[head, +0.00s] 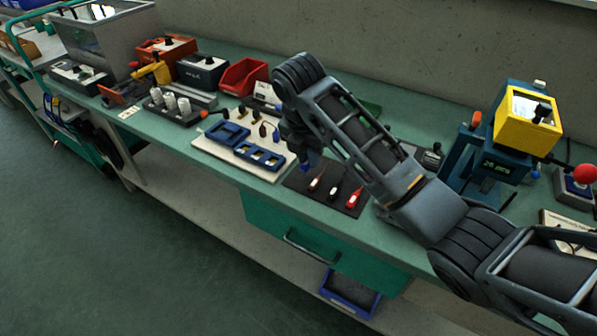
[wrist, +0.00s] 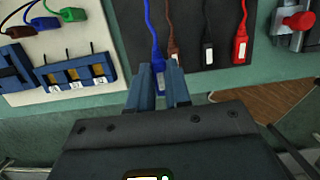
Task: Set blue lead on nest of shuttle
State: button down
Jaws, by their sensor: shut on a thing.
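The blue lead (wrist: 149,22) lies over the dark mat (wrist: 187,50), its lower end between my fingers. My gripper (wrist: 159,85) is shut on that end in the wrist view. In the head view my gripper (head: 306,163) is at the left part of the mat, with a bit of blue at its tips. A blue holder with several bays (head: 260,155) sits on the pale board to the left; it also shows in the wrist view (wrist: 76,73). A second blue frame (head: 227,133) is beside it. I cannot tell which one is the shuttle.
Brown (wrist: 173,38), black (wrist: 208,40) and red (wrist: 240,42) leads lie on the mat right of the blue one. A blue and yellow press (head: 527,120) stands at the right. A red bin (head: 244,76) is at the back. The bench's front edge is close.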

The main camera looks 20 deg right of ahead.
aim_at(299, 176)
jog(key=shift+w+a+f, duration=0.35)
jog(key=shift+w+f, duration=0.05)
jog(key=shift+w, duration=0.25)
jog(key=shift+w+a+f, duration=0.35)
jog(key=shift+w+f, duration=0.05)
jog(key=shift+w, duration=0.2)
jog(key=shift+s+a+x, duration=0.1)
jog(key=shift+a+x, duration=0.1)
jog(key=shift+x, duration=0.85)
jog(key=shift+s+a+x, duration=0.15)
jog(key=shift+x, duration=0.85)
jog(key=shift+f, duration=0.2)
jog(key=c, duration=1.1)
grip_release()
jog(key=shift+o, duration=0.2)
jog(key=v, duration=1.2)
jog(key=shift+r, duration=0.15)
